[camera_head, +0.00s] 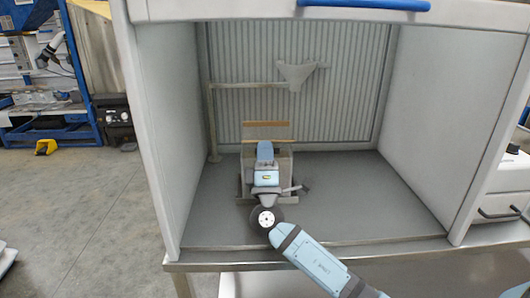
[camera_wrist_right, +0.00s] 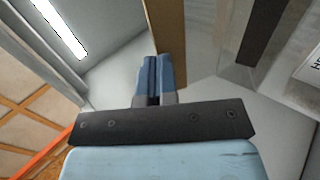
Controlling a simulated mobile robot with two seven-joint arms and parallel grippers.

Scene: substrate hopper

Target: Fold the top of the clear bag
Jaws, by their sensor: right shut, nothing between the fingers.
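The clear bag (camera_head: 284,165) stands upright on the cabinet floor, mostly hidden behind my right arm. A flat brown strip (camera_head: 282,131) shows at its top. My right gripper (camera_head: 265,147) is at the bag's near side, its fingertips just below the strip. In the right wrist view the blue fingers (camera_wrist_right: 153,76) are shut together with nothing between them. The brown strip (camera_wrist_right: 165,30) rises right beside the fingertips, and see-through bag film (camera_wrist_right: 203,38) spreads to its right. I cannot tell whether the fingers touch it. My left gripper is not in view.
A grey funnel (camera_head: 297,76) hangs on a pole stand (camera_head: 212,125) behind and above the bag. Cabinet walls (camera_head: 160,120) close in left and right. The floor (camera_head: 370,190) right of the bag is clear. A blue handle (camera_head: 365,5) is on the raised front.

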